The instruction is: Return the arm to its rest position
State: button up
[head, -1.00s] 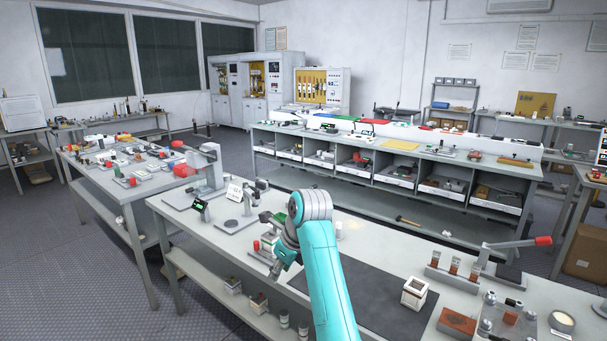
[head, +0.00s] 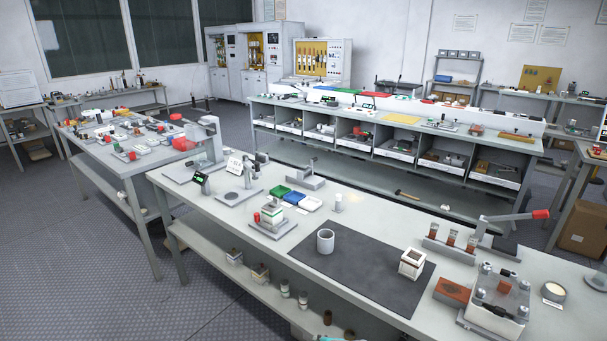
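My gripper is not in view. Only a small teal sliver of my own arm (head: 338,339) shows at the bottom edge of the head view. The workbench (head: 215,222) in front of me is unobstructed by the arm. On it a dark mat (head: 335,285) carries a grey cup (head: 325,241) and a white-framed square block (head: 411,263). I cannot tell the pose of the rest of the arm.
Another cluttered table (head: 139,172) is at the left.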

jog(key=s+d+f+n+t+h, duration=0.1)
jog(key=s+d+f+n, duration=0.15)
jog(key=s, duration=0.65)
jog(key=s+d+f+n+t, duration=0.2)
jog(key=s+d+n, duration=0.15)
jog(key=s, duration=0.45)
jog(key=s+d+f+n+t+h, duration=0.15)
jog(key=s+d, duration=0.25)
jog(key=s, duration=0.5)
jog(key=s+d+r+n+t, duration=0.1)
jog(key=s+d+r+n, duration=0.1)
jog(key=s+r+n, duration=0.3)
jog(key=s+d+r+n+t, duration=0.2)
jog(key=s+r+n, duration=0.3)
jog(key=s+r, duration=0.9)
jog(key=s, duration=0.4)
jog(key=shift+s+d+r+h, duration=0.15)
jog(key=shift+s+h, duration=0.15)
jog(key=shift+h, duration=0.05)
